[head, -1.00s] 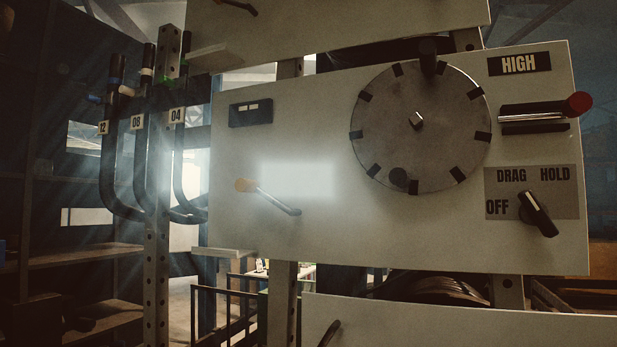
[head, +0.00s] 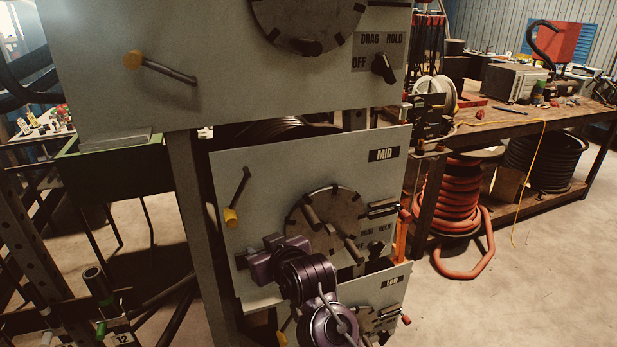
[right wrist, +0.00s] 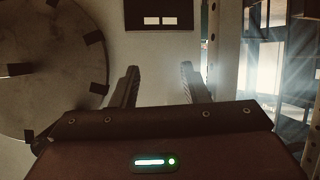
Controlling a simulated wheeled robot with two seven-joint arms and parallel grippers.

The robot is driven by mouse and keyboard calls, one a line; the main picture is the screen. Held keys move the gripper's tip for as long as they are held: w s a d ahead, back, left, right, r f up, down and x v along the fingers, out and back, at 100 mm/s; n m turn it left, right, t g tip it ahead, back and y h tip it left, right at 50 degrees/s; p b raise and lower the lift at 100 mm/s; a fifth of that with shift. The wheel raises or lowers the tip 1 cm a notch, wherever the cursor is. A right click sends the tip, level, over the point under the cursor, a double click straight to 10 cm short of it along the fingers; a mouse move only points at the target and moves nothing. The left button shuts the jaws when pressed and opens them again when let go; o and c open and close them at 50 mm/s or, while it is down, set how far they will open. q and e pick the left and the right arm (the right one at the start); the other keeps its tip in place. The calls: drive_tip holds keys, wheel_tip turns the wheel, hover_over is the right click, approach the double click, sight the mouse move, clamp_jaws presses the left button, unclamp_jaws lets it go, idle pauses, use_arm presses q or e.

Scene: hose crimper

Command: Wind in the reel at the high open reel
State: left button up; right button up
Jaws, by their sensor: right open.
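The high reel's panel (head: 260,85) is at the top of the head view, cut off above. In the right wrist view my right gripper (right wrist: 159,68) is open and empty, facing a pale panel beside a notched disc (right wrist: 50,60). My left gripper is not in view.
The mid panel (head: 235,155) with its disc and the low panel (head: 395,285) are below. A yellow-ended lever (head: 165,71) sticks out of the high panel. A workbench (head: 500,118) and red hose coil (head: 455,200) stand right. Floor at lower right is clear.

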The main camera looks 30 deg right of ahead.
drive_tip(key=d+r+m+t+h+p, duration=0.1)
drive_tip(key=d+r+m+t+h, duration=0.2)
drive_tip(key=r, duration=1.5)
drive_tip(key=m+t+h, duration=0.2)
drive_tip(key=t+h, duration=0.1)
drive_tip(key=t, duration=0.2)
approach(305, 39)
drive_tip(key=w, duration=0.1)
drive_tip(key=p+x, duration=0.1)
drive_tip(key=x, duration=0.1)
drive_tip(key=p+x, duration=0.1)
drive_tip(key=x, duration=0.1)
drive_tip(key=p+x, duration=0.1)
drive_tip(key=x, duration=0.2)
drive_tip(key=shift+s+d+r, duration=0.1)
drive_tip(key=shift+s+r, duration=0.1)
drive_tip(key=shift+r, duration=0.1)
drive_tip(key=shift+w+d+r+p, duration=0.1)
drive_tip(key=shift+w+d+p, duration=0.2)
drive_tip(key=shift+w, duration=0.35)
drive_tip(key=shift+a, duration=0.1)
clamp_jaws()
